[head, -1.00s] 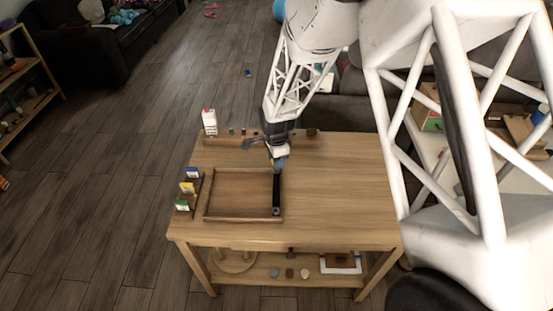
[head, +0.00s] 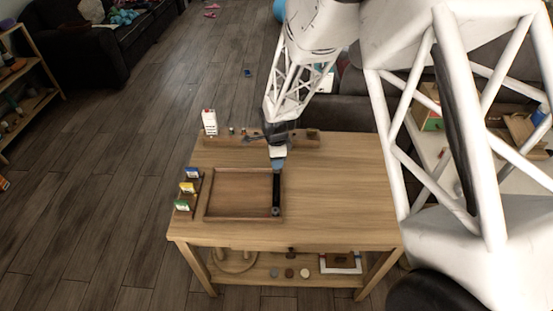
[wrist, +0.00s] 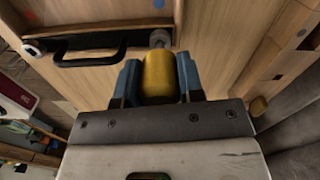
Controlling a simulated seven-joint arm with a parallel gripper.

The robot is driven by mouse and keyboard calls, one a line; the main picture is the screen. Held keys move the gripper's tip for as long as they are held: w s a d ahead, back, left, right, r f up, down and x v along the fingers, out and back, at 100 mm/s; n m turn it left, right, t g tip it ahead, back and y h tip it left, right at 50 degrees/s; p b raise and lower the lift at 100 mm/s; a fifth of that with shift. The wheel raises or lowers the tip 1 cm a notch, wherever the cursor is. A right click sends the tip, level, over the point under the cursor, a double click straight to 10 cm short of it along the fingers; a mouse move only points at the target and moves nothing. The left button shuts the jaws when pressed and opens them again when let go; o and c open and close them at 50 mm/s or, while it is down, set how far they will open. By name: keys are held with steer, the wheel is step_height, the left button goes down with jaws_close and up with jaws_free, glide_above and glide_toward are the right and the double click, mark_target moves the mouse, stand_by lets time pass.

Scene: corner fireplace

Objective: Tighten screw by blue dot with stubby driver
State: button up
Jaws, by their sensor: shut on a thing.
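My gripper (wrist: 158,82) has blue fingers and is shut on the yellow driver handle (wrist: 160,72). In the head view my gripper (head: 278,164) is over the far end of a black bar (head: 276,192) on the tray's right side. The wrist view shows the black bar (wrist: 95,42) with a black pull handle. A grey round screw head (wrist: 160,38) at its near end lies just beyond the yellow handle. I cannot tell whether the driver touches it. Another screw (wrist: 34,48) is at the bar's other end.
A shallow wooden tray (head: 207,203) lies on the table (head: 340,190). Blue, yellow and green cards (head: 188,187) stand at its left. A wooden rack (head: 215,141) with a white box (head: 209,122) and small items runs along the far edge. The table's right side is clear.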

steer(key=shift+m, duration=0.5)
stand_by(0.3)
steer(key=m, duration=0.2)
steer(key=shift+m, duration=2.4)
steer(key=shift+n, duration=0.8)
